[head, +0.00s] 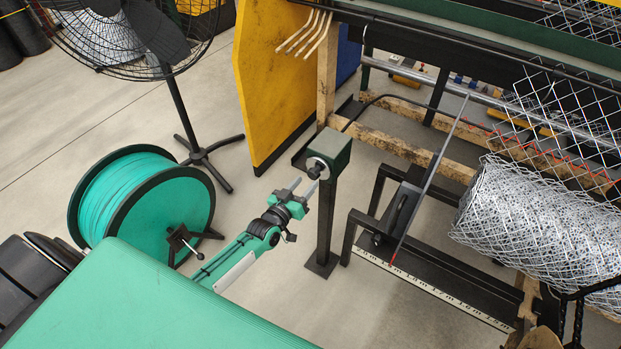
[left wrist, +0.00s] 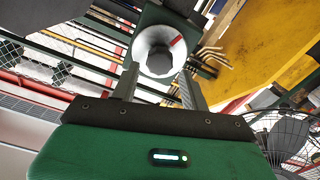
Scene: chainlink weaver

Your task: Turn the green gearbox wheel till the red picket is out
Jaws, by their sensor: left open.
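The green gearbox (head: 334,148) sits on top of a dark post. Its small wheel, a pale ring with a dark hub (head: 317,168), faces my left gripper (head: 302,186). The gripper is open and empty, its fingers pointing at the wheel from just in front. In the left wrist view the grey round wheel (left wrist: 158,50) with a red mark lies ahead, between and beyond the two spread fingers; contact cannot be told. A thin red zigzag wire, seemingly the red picket (head: 548,154), runs across the mesh at right. My right gripper is not in view.
A roll of wire mesh (head: 540,220) lies at right. A long rod with a red tip (head: 430,185) slants down to a ruled strip (head: 430,290). A yellow panel (head: 270,80), a fan (head: 190,125) and a green wire spool (head: 150,205) stand at left.

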